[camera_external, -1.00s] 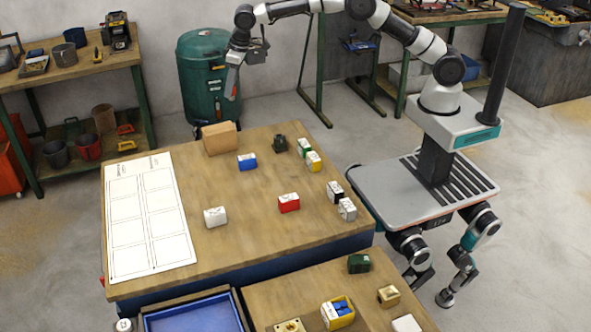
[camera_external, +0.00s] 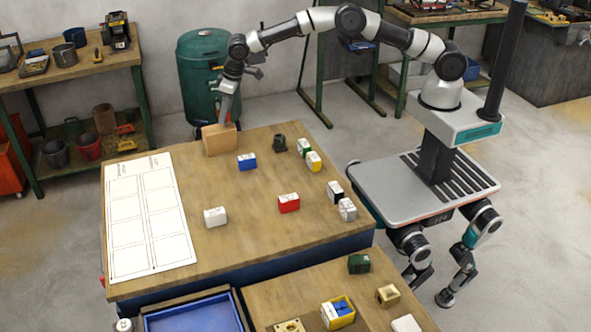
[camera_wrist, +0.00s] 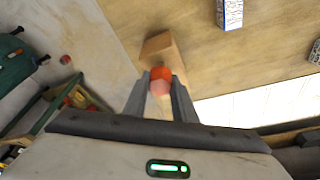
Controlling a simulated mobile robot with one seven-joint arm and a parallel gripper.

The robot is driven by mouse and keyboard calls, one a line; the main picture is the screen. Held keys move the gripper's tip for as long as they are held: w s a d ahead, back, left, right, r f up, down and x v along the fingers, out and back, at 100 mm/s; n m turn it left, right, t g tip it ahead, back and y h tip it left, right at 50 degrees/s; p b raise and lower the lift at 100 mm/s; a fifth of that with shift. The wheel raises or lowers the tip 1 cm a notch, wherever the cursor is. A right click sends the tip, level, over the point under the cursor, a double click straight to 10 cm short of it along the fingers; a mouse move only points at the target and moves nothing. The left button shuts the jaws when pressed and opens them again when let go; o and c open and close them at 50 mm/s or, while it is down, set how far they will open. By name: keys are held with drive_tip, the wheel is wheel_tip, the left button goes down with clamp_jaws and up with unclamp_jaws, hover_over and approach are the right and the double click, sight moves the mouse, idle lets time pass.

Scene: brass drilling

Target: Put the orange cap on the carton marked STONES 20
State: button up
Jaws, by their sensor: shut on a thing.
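My gripper (camera_wrist: 160,85) is shut on the orange cap (camera_wrist: 161,73), which sits between the fingertips in the wrist view. The block also shows just beyond the cap in the wrist view (camera_wrist: 159,46). Whether cap and block touch, I cannot tell. Small cartons stand on the table: blue (camera_external: 247,161), white (camera_external: 215,216), red (camera_external: 289,203), yellow (camera_external: 314,161). Their markings are too small to read, so the STONES 20 carton is not identifiable.
A white sheet with printed boxes (camera_external: 147,215) covers the table's left side. A dark green object (camera_external: 279,143) stands at the back. Black (camera_external: 335,190) and grey (camera_external: 347,209) cartons stand near the right edge. The table's middle has free room.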

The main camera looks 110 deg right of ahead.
drive_tip(key=shift+f, duration=0.2)
drive_tip(key=shift+f, duration=0.15)
drive_tip(key=o, duration=1)
drive_tip(key=shift+o, duration=0.2)
drive_tip(key=shift+r, duration=0.2)
